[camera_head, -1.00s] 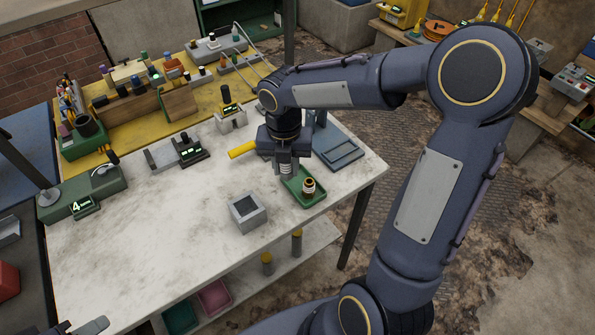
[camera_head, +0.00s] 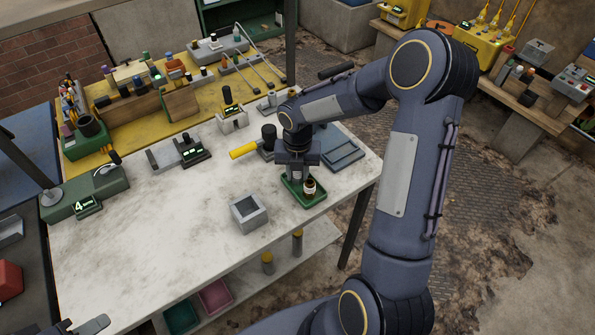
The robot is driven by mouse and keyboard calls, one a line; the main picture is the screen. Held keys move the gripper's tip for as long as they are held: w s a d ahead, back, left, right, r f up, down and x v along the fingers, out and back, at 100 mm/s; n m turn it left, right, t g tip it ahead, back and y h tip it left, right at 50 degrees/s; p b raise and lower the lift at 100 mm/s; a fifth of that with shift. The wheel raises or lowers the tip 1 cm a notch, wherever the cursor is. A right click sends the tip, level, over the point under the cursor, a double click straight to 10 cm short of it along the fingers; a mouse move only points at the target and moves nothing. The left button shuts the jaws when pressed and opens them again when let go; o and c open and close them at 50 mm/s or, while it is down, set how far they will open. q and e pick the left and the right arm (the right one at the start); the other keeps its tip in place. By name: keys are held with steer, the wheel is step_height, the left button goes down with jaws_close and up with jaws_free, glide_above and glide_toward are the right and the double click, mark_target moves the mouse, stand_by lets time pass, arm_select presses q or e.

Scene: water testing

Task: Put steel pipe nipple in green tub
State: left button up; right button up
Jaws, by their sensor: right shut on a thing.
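The green tub (camera_head: 316,203) is a shallow tray on the right part of the white table. A small dark bottle with a pale band (camera_head: 309,188) stands in its near right part. My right gripper (camera_head: 295,178) points down over the far left part of the tub, close beside the bottle. It is shut on the steel pipe nipple, which is mostly hidden now by the gripper and low in the tub; whether it touches the tub floor I cannot tell. My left gripper (camera_head: 90,326) shows only in part at the lower left edge, and its jaw opening is not clear.
A grey square open block (camera_head: 248,213) stands left of the tub. A yellow-handled tool (camera_head: 243,151) lies behind it, and a blue-grey tray (camera_head: 342,150) sits at the back right. The table's front left area is clear.

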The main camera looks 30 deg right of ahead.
steer(key=shift+f, duration=0.2)
steer(key=o, duration=0.8)
